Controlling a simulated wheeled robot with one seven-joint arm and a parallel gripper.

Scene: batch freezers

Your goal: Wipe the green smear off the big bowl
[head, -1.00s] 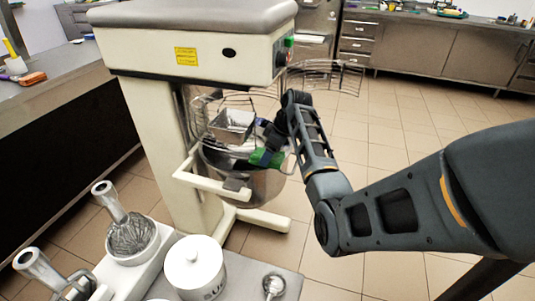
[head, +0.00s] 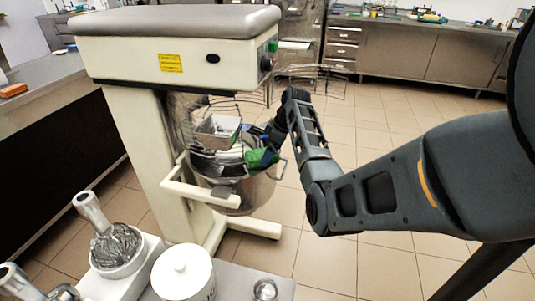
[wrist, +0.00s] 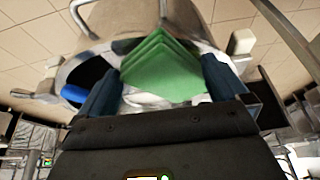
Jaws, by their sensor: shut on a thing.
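The big bowl (head: 248,193) is a steel mixing bowl, set under the head of a cream floor mixer, with a wire guard around its top. My gripper (head: 268,147) is at the bowl's right rim. It is shut on a folded green cloth (head: 261,159), which also shows between the blue fingers of my gripper (wrist: 158,85) in the wrist view as layered green sheets (wrist: 160,65). The bowl (wrist: 190,15) is close behind the cloth there; I cannot tell whether they touch. I cannot make out a separate green smear; the cloth and gripper hide part of the bowl.
A metal chute (head: 217,130) is above the bowl. A white lidded canister (head: 183,275) stands at the front. Tiled floor is free to the right.

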